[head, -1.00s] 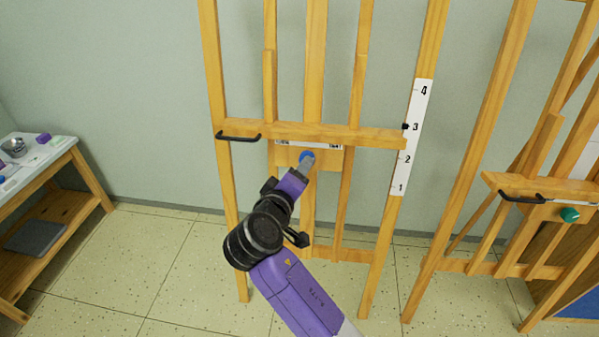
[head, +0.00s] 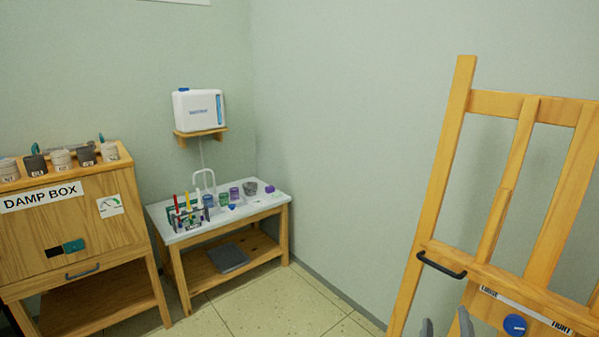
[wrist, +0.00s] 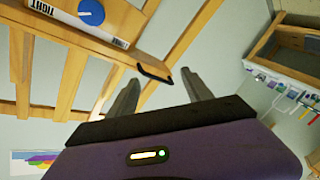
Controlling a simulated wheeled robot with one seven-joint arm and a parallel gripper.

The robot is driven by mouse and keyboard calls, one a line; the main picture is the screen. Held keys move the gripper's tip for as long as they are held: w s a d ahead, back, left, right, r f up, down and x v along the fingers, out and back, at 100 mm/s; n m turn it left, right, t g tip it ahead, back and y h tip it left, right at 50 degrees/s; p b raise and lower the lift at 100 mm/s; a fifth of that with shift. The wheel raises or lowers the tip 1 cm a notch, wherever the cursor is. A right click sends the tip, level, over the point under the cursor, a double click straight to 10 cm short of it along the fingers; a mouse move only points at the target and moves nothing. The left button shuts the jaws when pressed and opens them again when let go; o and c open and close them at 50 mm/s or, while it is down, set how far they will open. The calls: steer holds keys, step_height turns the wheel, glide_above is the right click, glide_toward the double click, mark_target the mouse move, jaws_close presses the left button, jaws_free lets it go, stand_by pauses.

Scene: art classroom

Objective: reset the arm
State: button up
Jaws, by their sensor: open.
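My gripper (head: 446,326) shows only as two grey fingertips at the bottom edge of the head view, left of the blue knob (head: 514,325) on the wooden easel (head: 438,180). In the wrist view my gripper (wrist: 160,80) is open, with its fingers apart and nothing between them. The easel's dark handle (wrist: 155,74) lies beyond the gap between the fingers. The blue knob (wrist: 91,12) is at the top left there, beside a strip reading "TIGHT". The rest of my arm is out of the head view.
A low table (head: 283,203) with paint jars and a tube rack stands in the corner. A damp box (head: 75,225) with several jars on top is at the left. A white dispenser (head: 198,110) sits on a wall shelf. Bare floor (head: 290,300) lies between table and easel.

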steer(key=s+a+f+t+y+p, duration=0.1)
steer(key=s+a+y, duration=0.35)
steer(key=s, duration=0.35)
steer(key=s+a+f+t+y+p, duration=0.1)
steer(key=s+a+t+y, duration=0.15)
steer(key=s+a, duration=0.45)
steer(key=s+d+r+m+g+p, duration=0.1)
steer(key=s+d+m+g+p, duration=0.1)
steer(key=s, duration=2.3)
steer(key=shift+d+r+m+g+y+p, duration=0.15)
steer(key=shift+r+m+g+y+p, duration=0.2)
steer(key=shift+m+g, duration=0.35)
